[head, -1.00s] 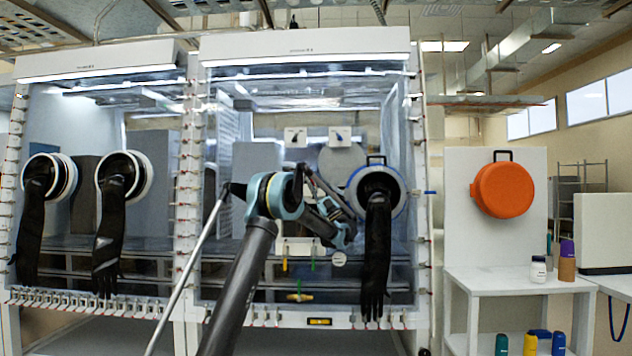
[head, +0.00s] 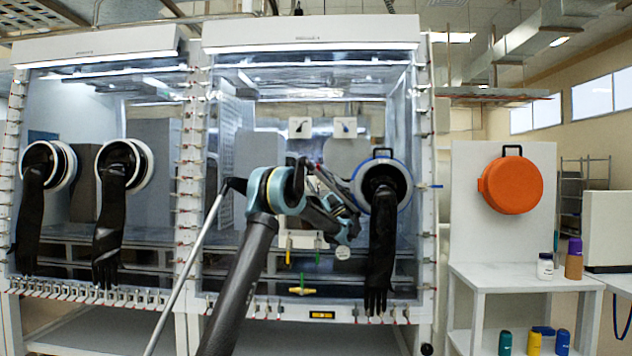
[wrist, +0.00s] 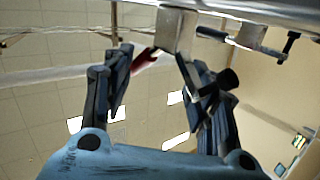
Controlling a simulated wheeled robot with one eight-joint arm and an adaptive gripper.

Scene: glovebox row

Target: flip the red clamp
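In the wrist view my gripper (wrist: 156,50) is open, its two dark fingers spread apart. A red piece (wrist: 145,60), which looks like the red clamp's handle, shows between the fingers, close to the left one. A metal bracket (wrist: 174,30) hangs at the fingertips below a pale frame bar. I cannot tell whether a finger touches the red piece. In the head view my arm reaches up in front of the right glovebox window. The gripper end is small and dark there, and the clamp is not clear.
A round glove port with a black glove (head: 380,235) is just right of my arm. A yellow-green handle (head: 302,291) sits low on the glovebox. Small clamps line the glovebox edges. An orange round lid (head: 512,185) hangs on a white panel above a white shelf (head: 500,272).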

